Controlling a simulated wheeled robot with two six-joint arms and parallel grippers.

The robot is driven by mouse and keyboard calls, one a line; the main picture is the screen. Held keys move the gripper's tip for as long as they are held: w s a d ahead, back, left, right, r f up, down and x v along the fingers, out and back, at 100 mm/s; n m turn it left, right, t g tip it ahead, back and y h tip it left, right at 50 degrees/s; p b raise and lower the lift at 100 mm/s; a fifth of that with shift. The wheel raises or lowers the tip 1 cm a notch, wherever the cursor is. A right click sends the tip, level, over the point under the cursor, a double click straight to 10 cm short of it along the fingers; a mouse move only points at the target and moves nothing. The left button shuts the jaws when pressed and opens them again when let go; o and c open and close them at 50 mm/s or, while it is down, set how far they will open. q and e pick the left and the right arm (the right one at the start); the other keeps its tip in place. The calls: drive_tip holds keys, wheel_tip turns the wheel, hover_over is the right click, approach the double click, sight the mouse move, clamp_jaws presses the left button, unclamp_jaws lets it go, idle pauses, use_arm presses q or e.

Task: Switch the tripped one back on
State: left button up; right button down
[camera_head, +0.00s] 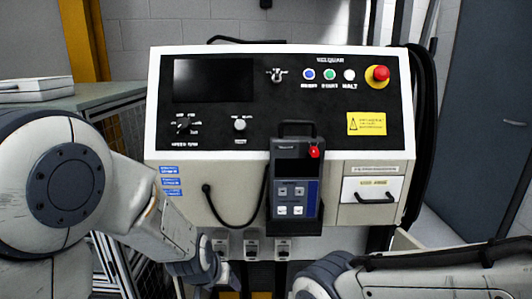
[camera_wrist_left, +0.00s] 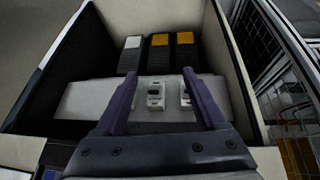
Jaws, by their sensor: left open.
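My left gripper (camera_head: 222,274) is below and near the left and middle ones. In the left wrist view my left gripper (camera_wrist_left: 160,74) is open and empty, its two purple fingers pointing at the switch row. One switch (camera_wrist_left: 155,95) shows between the fingers, and another (camera_wrist_left: 186,97) is partly covered by the right finger. I cannot tell which switch is tripped. My right gripper is out of view.
The console (camera_head: 335,130) carries a dark screen (camera_head: 213,80), buttons and a red emergency stop (camera_head: 377,76). A pendant (camera_head: 296,180) hangs in front. A drawer (camera_head: 372,190) is at right. Dark modules with white (camera_wrist_left: 133,42) and orange (camera_wrist_left: 160,40) tops stand behind the switches.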

use_arm(q)
drive_tip(key=s+a+g+y, duration=0.1)
drive_tip(key=s+a+g, duration=0.2)
drive_tip(key=s+a, duration=0.65)
drive_tip(key=s+d+r+m+g+p, duration=0.2)
drive_tip(key=s+d+r+m+p, duration=0.5)
drive_tip(key=s+d+r+p, duration=0.5)
drive_tip(key=s+d+r, duration=0.3)
drive_tip(key=r, duration=0.3)
drive_tip(key=shift+h, duration=0.4)
drive_tip(key=shift+d+r, duration=0.1)
